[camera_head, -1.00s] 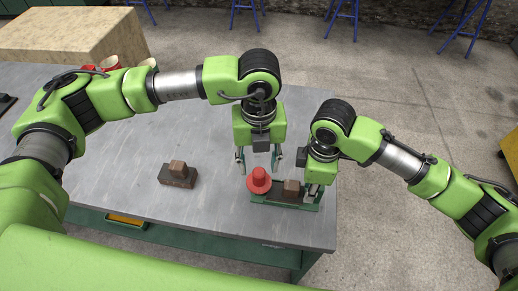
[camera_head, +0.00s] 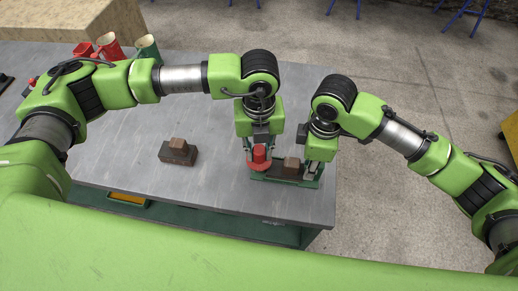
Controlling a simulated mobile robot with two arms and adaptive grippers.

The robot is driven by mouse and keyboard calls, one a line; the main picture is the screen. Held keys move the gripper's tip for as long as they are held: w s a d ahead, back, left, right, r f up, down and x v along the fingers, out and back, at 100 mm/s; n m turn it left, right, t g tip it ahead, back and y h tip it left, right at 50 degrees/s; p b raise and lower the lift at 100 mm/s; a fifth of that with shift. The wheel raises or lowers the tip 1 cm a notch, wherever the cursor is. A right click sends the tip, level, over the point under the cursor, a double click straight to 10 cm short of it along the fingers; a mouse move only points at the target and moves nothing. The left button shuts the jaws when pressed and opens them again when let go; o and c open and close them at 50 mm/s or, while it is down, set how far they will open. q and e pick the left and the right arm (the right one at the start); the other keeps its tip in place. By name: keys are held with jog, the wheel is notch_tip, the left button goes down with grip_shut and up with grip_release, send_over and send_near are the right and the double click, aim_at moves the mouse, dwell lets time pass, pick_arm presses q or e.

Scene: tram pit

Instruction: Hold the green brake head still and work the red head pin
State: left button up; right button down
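The green brake head (camera_head: 288,180) lies near the right front corner of the grey table, with a brown block (camera_head: 291,165) on it. The red head pin (camera_head: 259,155) stands upright at its left end, its wide red base partly hidden. My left gripper (camera_head: 260,150) points down over the pin, with a finger close on each side. Whether the fingers press on the pin is too small to tell. My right gripper (camera_head: 311,171) is down at the right end of the brake head and appears closed on that end, partly hiding it.
A second brown block on a dark base (camera_head: 178,152) sits on the table (camera_head: 125,160) to the left. Red and green containers (camera_head: 108,46) stand at the back left. The table's front and right edges are close to the brake head.

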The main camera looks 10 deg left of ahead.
pick_arm(q)
grip_shut()
jog(key=shift+r, duration=0.25)
jog(key=shift+r, duration=0.65)
jog(key=shift+r, duration=1.65)
dwell(0.5)
jog(key=shift+r, duration=0.85)
jog(key=shift+r, duration=0.1)
jog(key=shift+r, duration=0.5)
